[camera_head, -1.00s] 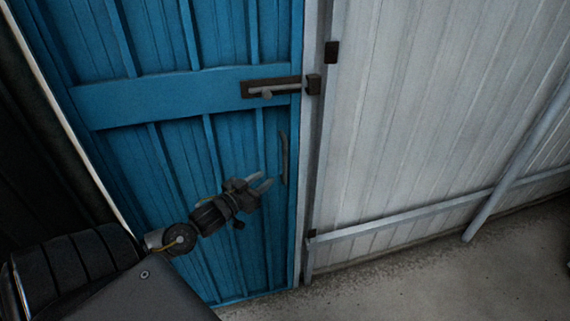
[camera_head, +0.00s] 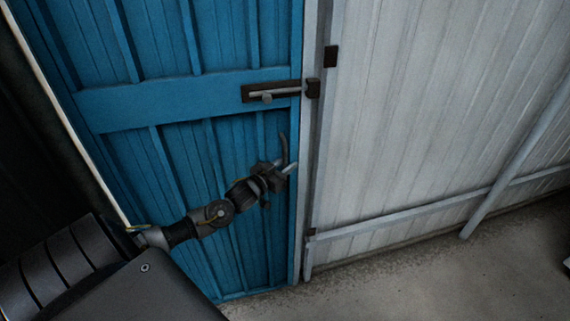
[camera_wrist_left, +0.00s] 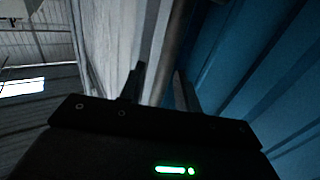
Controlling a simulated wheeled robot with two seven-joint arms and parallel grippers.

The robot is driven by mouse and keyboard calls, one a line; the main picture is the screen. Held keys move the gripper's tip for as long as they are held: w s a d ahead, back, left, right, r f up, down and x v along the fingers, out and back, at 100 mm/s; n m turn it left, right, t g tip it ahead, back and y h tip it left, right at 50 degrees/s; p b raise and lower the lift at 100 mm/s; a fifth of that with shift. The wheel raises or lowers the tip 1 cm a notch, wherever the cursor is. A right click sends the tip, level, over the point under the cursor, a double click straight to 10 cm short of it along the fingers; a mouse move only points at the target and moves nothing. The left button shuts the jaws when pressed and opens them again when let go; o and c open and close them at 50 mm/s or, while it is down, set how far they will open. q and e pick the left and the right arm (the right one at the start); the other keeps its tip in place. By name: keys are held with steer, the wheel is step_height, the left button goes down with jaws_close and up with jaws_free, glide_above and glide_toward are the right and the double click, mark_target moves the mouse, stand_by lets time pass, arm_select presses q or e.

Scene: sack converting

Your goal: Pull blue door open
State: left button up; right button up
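The blue door (camera_head: 170,105) fills the left of the head view and appears closed against its frame. It also shows in the wrist view (camera_wrist_left: 255,60). A bolt latch (camera_head: 268,95) sits near its right edge, with a dark keeper (camera_head: 313,88) on the frame. The dark vertical door handle (camera_head: 284,147) is below the latch. My left gripper (camera_head: 287,170) is at the handle's lower part, partly hiding it. In the left wrist view its two fingers (camera_wrist_left: 160,88) stand apart; whether they straddle the handle is unclear. My right gripper is not in view.
A pale corrugated wall (camera_head: 430,110) with a slanting brace (camera_head: 515,165) stands right of the door. The concrete floor (camera_head: 420,270) in front of it is clear. A dark area lies left of the door.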

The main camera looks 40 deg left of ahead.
arm_select(q)
steer(key=shift+c, duration=0.4)
jaws_close()
